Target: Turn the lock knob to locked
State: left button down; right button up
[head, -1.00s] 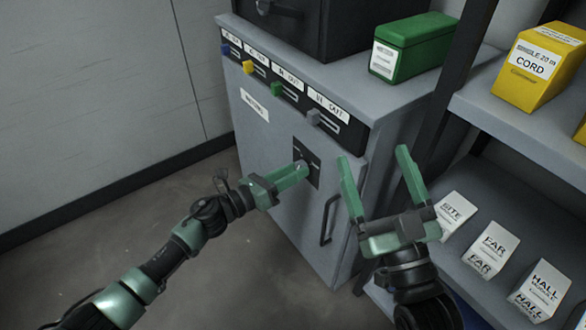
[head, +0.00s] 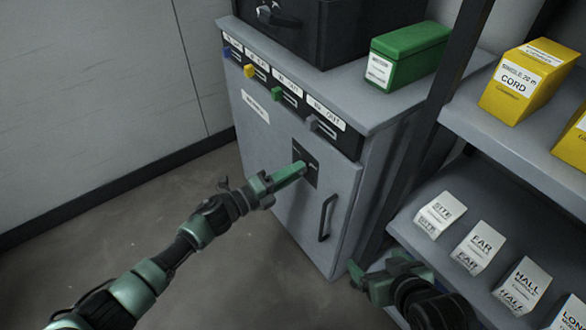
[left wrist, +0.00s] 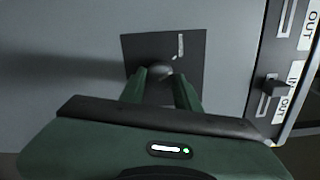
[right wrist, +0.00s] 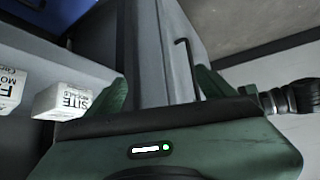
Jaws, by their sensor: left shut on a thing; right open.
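The lock knob (left wrist: 160,70) is a small rounded knob on a dark square plate (head: 310,155) on the front of the grey cabinet (head: 256,160). My left gripper (head: 304,168) is shut on the knob, and its fingers also show on both sides of it in the left wrist view (left wrist: 163,85). The fingers hide most of the knob in the head view. Small marks on the plate are too small to read. My right gripper (head: 378,268) is open and empty, low in front of the shelf; its spread fingers also show in the right wrist view (right wrist: 160,88).
The cabinet's door handle (head: 328,218) is right of and below the plate. Sliders with coloured knobs (head: 277,94) run along the top. A green box (head: 410,50) sits on top. The shelf at right holds yellow boxes (head: 530,80) and several white boxes (head: 480,248).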

pick_arm(q)
jog(key=n+p, duration=0.1)
jog(key=n, duration=0.1)
jog(key=shift+n, duration=0.4)
pick_arm(e)
jog(key=s+d+f+g+h, duration=0.1)
jog(key=s+d+f+g, duration=0.1)
jog(key=s, duration=0.4)
jog(key=shift+s+f+g, duration=0.15)
jog(key=shift+f+g, duration=0.3)
jog(key=shift+g, duration=0.25)
pick_arm(q)
jog(key=c, duration=1)
grip_release()
jog(key=p+v, duration=0.1)
jog(key=v, duration=0.6)
jog(key=shift+s+a, duration=0.2)
jog(key=shift+a, duration=0.15)
pick_arm(e)
jog(key=s, duration=0.1)
jog(key=s+d+g, duration=0.1)
jog(key=s, duration=0.1)
jog(key=shift+s+g, duration=0.1)
jog(key=shift+g, duration=0.2)
